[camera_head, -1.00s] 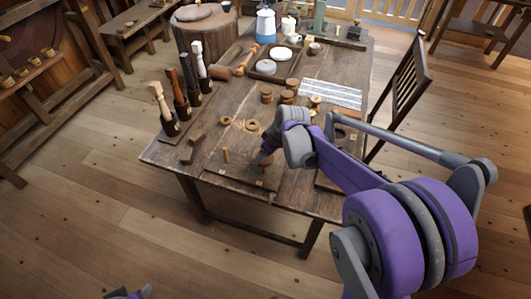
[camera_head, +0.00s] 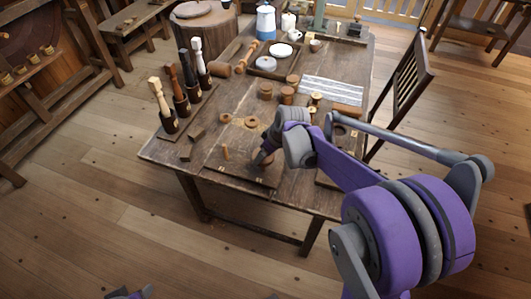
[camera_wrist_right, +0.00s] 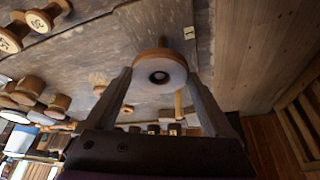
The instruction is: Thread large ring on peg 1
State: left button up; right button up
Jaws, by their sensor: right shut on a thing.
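The large ring (camera_wrist_right: 160,74), pale-faced with a wooden rim, sits between the two fingers of my right gripper (camera_wrist_right: 160,82) in the right wrist view. The gripper is shut on it. Something lighter shows inside its dark hole; I cannot tell whether that is a peg end. In the head view my right gripper (camera_head: 262,156) is low over the board at the table's front edge, and the ring is mostly hidden. A thin upright peg (camera_head: 226,153) stands on the board to its left. A small tag (camera_wrist_right: 189,33) lies beyond the ring. Only a purple bit of my left arm shows, without jaws.
Several wooden spools (camera_head: 287,95) stand further back. A striped cloth (camera_head: 332,90) lies at the right.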

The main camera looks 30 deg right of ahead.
pick_arm(q)
jog(key=shift+s+f+b, duration=0.1)
jog(key=shift+f+b, duration=0.35)
jog(key=shift+f, duration=0.1)
pick_arm(e)
jog(key=shift+f, duration=0.65)
jog(key=o, duration=1.1)
pick_arm(q)
notch_tip(320, 180, up, 8)
jog(key=w+p, duration=0.2)
jog(key=p, duration=0.4)
pick_arm(e)
notch_tip(320, 180, up, 10)
pick_arm(q)
jog(key=shift+f, duration=0.1)
